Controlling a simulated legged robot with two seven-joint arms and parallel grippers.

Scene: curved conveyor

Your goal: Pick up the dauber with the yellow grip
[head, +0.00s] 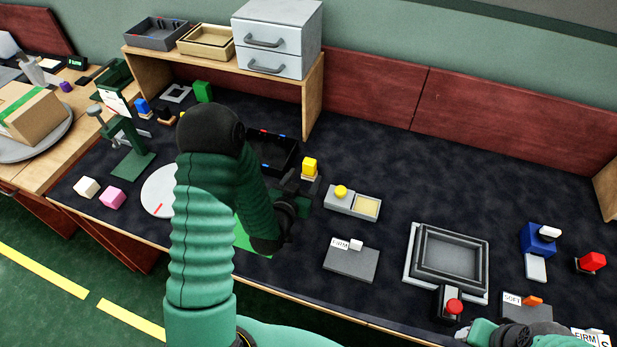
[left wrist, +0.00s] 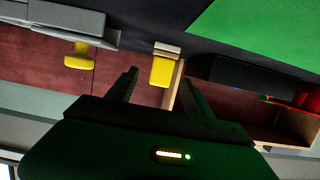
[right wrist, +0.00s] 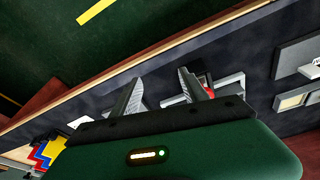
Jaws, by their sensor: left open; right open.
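The dauber with the yellow grip (head: 309,165) stands upright on the dark bench mat, a yellow block on a pale base. It also shows in the left wrist view (left wrist: 161,70), ahead of and between the fingertips. My left gripper (head: 304,183) is open and empty, close to the dauber on its near side in the head view, with no clear contact. In the left wrist view the open fingers (left wrist: 154,80) point toward it. My right gripper (right wrist: 162,90) is open and empty over the front right of the bench; its fingers are unclear in the head view.
A grey tray with a yellow knob (head: 341,191) and pale yellow pad stands just right of the dauber. A black bin (head: 272,152) is to its left. A green sheet (head: 250,238) lies below my left wrist. A grey firm-labelled block (head: 352,263) and nested trays (head: 410,270) stand nearer right.

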